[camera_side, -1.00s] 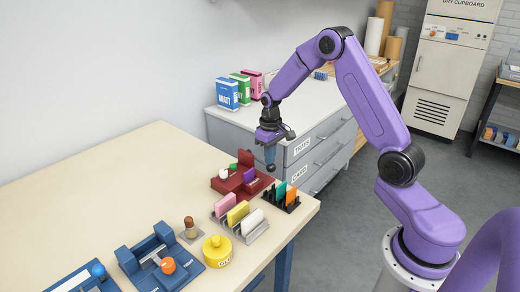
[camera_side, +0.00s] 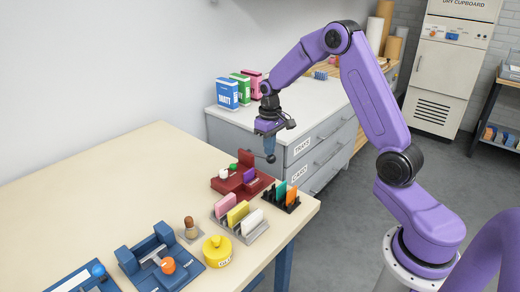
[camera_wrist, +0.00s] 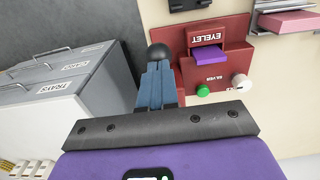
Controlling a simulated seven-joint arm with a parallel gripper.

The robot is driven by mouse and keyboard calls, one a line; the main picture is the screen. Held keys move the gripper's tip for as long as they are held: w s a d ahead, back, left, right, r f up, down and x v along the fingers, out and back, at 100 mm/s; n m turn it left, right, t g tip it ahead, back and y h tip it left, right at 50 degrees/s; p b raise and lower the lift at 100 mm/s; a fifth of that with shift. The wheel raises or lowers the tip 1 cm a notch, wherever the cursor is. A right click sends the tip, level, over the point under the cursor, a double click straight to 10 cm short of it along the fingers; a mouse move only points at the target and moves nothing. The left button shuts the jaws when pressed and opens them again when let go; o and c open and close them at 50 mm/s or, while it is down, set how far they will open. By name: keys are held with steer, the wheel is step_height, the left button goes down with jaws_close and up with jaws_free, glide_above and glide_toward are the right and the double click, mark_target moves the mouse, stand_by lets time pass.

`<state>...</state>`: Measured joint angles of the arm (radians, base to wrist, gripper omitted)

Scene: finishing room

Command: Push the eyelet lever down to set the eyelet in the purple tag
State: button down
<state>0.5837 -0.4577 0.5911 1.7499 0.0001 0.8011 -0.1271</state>
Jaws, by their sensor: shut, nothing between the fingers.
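The dark red eyelet press (camera_side: 228,185) stands on the table; it also shows in the wrist view (camera_wrist: 183,42), with EYELET upside down. The purple tag (camera_side: 250,175) sits in it, clearer in the wrist view (camera_wrist: 211,56). My gripper (camera_side: 270,151) is shut above and just right of the press; its blue fingers show in the wrist view (camera_wrist: 157,70). A black ball (camera_side: 270,158) is at the fingertips, also in the wrist view (camera_wrist: 157,50). I cannot tell whether it is the lever's knob or part of my gripper. No lever arm is clearly visible.
The press bears a green knob (camera_wrist: 203,90) and a white knob (camera_wrist: 242,83). A black rack (camera_side: 268,197) with green and orange tags and a grey rack (camera_side: 257,232) with pink, yellow and white tags stand nearby. A drawer cabinet (camera_side: 305,165) is behind.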

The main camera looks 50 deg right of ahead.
steer(key=shift+w+r, duration=0.2)
steer(key=shift+r, duration=2.65)
steer(key=shift+r, duration=2)
steer(key=s+a+r+n, duration=0.2)
steer(key=s+a+n, duration=0.4)
steer(key=s+a, duration=0.95)
steer(key=s+a+f+n, duration=0.1)
steer(key=s+n, duration=0.2)
steer(key=s, duration=0.6)
steer(key=s+a+f+n, duration=0.1)
steer(key=s+n, duration=0.2)
steer(key=s, duration=0.7)
steer(key=shift+f+n, duration=0.3)
steer(key=shift+f, duration=0.05)
